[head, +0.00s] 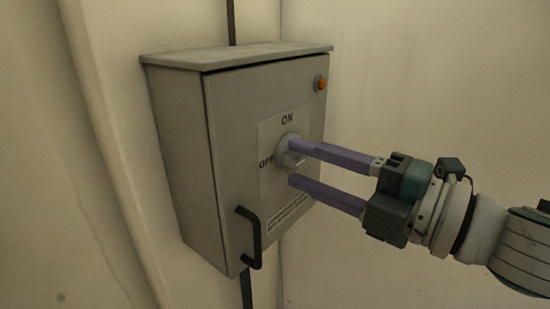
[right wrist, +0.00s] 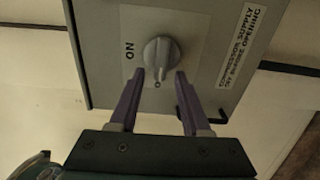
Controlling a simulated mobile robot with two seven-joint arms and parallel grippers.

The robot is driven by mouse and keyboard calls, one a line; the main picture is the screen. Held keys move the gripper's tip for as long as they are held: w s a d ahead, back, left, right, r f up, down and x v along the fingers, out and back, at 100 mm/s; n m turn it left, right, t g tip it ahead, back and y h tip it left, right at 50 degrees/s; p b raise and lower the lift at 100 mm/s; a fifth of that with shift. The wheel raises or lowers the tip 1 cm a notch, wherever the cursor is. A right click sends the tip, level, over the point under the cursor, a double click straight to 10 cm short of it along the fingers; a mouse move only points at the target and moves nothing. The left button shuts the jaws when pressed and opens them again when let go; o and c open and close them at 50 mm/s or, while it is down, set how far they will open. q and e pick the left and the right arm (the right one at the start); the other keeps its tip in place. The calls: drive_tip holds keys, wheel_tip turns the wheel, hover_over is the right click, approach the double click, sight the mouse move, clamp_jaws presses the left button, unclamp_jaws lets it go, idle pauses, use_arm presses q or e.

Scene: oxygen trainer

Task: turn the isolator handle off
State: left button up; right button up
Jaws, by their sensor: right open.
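The isolator handle is a light grey round knob (head: 288,147) on a pale label plate (head: 268,185) on the door of a grey metal box. ON is printed above it and OFF to its left. In the right wrist view the knob (right wrist: 160,58) shows a raised grip bar; I cannot tell surely which mark it points to. My right gripper (head: 291,162) is open, its two purple fingers reaching in from the right. In the right wrist view its fingertips (right wrist: 160,73) are apart, one on each side of the knob's near edge; contact is not clear. My left gripper is not in view.
The grey box (head: 175,150) is mounted in a wall corner. A black door handle (head: 249,237) sticks out at its lower left front. An orange button or lamp (head: 321,83) is at the door's upper right. The space right of the box is clear apart from my arm.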

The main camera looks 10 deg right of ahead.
drive_tip(key=v, duration=0.9)
drive_tip(key=shift+s+d+p, duration=0.25)
drive_tip(key=shift+s+p, duration=0.05)
drive_tip(key=shift+p, duration=0.05)
